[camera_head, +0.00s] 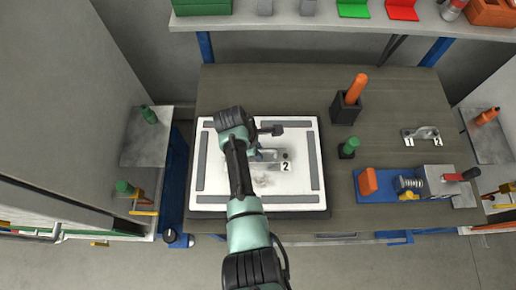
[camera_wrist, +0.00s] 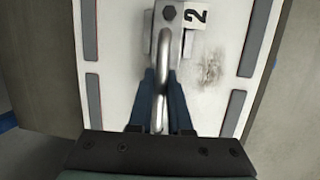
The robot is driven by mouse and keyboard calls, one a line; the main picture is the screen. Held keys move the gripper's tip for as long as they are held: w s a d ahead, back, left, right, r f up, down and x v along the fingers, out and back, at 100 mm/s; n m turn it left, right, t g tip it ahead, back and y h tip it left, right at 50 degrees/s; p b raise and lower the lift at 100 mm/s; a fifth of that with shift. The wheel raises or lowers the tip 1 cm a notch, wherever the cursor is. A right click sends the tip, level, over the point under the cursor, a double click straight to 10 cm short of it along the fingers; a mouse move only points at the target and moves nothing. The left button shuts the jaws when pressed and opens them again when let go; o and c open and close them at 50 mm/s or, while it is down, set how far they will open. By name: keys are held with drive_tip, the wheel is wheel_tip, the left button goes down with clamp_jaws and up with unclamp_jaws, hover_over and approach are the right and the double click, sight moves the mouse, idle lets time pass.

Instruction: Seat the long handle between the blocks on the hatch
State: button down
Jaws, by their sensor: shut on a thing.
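The white hatch plate (camera_head: 300,196) with grey strips around its edge lies on the bench in the head view. My gripper (camera_head: 262,155) is over its middle. In the wrist view my gripper (camera_wrist: 162,80) has its blue fingers on both sides of a long silver handle (camera_wrist: 161,95) and is shut on it. The handle's far end reaches a grey metal block (camera_wrist: 168,14) with a dark bolt, beside a white label "2" (camera_wrist: 196,14). That label also shows in the head view (camera_head: 286,167). I cannot tell whether the handle is seated.
Right of the hatch stand a dark holder with an orange handle (camera_head: 352,97), a green knob (camera_head: 349,147) and a blue base with an orange block (camera_head: 368,181). A metal handle (camera_head: 422,133) with labels "1" and "2" lies farther right. A shelf (camera_head: 330,20) runs along the back.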

drive_tip(key=shift+f+b, duration=0.6)
drive_tip(key=shift+f, duration=0.3)
drive_tip(key=c, duration=0.8)
unclamp_jaws()
drive_tip(key=shift+o, duration=0.2)
drive_tip(key=v, duration=1.3)
drive_tip(key=shift+d, duration=0.1)
